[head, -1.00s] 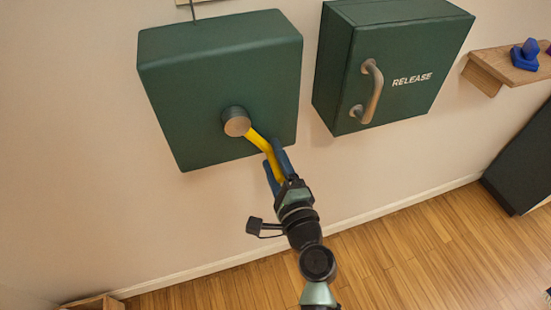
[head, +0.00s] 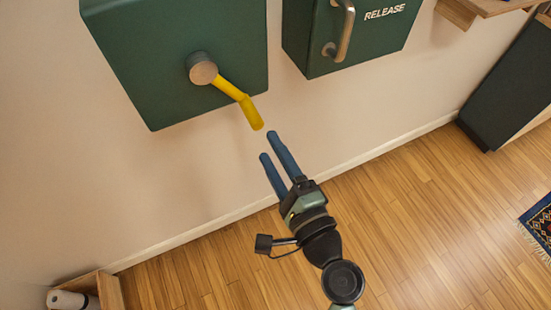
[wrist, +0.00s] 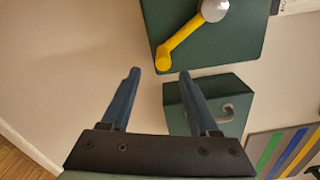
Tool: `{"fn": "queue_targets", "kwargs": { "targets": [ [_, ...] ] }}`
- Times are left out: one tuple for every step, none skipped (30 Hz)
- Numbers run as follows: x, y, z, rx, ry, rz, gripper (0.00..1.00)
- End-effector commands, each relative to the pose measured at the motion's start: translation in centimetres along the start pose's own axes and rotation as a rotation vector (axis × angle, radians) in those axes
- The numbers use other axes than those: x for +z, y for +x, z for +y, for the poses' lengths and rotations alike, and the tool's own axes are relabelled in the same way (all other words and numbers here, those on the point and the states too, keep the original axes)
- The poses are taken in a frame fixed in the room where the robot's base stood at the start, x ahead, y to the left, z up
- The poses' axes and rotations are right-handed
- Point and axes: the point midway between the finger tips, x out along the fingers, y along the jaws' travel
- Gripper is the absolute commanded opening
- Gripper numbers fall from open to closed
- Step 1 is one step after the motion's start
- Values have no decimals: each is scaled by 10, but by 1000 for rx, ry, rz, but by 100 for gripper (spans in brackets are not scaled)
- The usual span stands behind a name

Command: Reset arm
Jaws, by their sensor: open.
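My gripper (head: 268,146) is open and empty, with two blue fingers. It is just below and apart from the yellow lever (head: 240,97), which hangs down to the right from a round metal hub (head: 201,68) on a green wall box (head: 160,90). In the wrist view my gripper (wrist: 160,72) shows its fingers spread.
A second green box (head: 300,45) marked RELEASE, with a metal handle (head: 345,30), is on the wall at right. A wooden shelf (head: 480,8), a dark cabinet (head: 500,95) and a patterned rug (head: 540,222) are further right.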

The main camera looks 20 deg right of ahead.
Motion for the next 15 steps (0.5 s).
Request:
{"fn": "queue_targets", "kwargs": {
  "targets": [
    [-1,-5,1,0,1,1,61],
    [0,-6,1,-1,1,1,61],
    [0,-8,0,-1,0,1,61],
    [0,-9,0,-1,0,1,61],
    [0,-10,0,-1,0,1,61],
    [0,-10,0,-1,0,1,61],
    [0,-10,0,-1,0,1,61],
    [0,-10,-1,-1,0,1,61],
    [0,-10,-1,-1,0,1,61],
    [0,-10,-1,-1,0,1,61],
    [0,-10,-1,-1,0,1,61],
    [0,-10,-1,-1,0,1,61],
    [0,-10,-1,-1,0,1,61],
    [0,-10,-1,-1,0,1,61],
    [0,-10,-1,-1,0,1,61]
  ]
}}
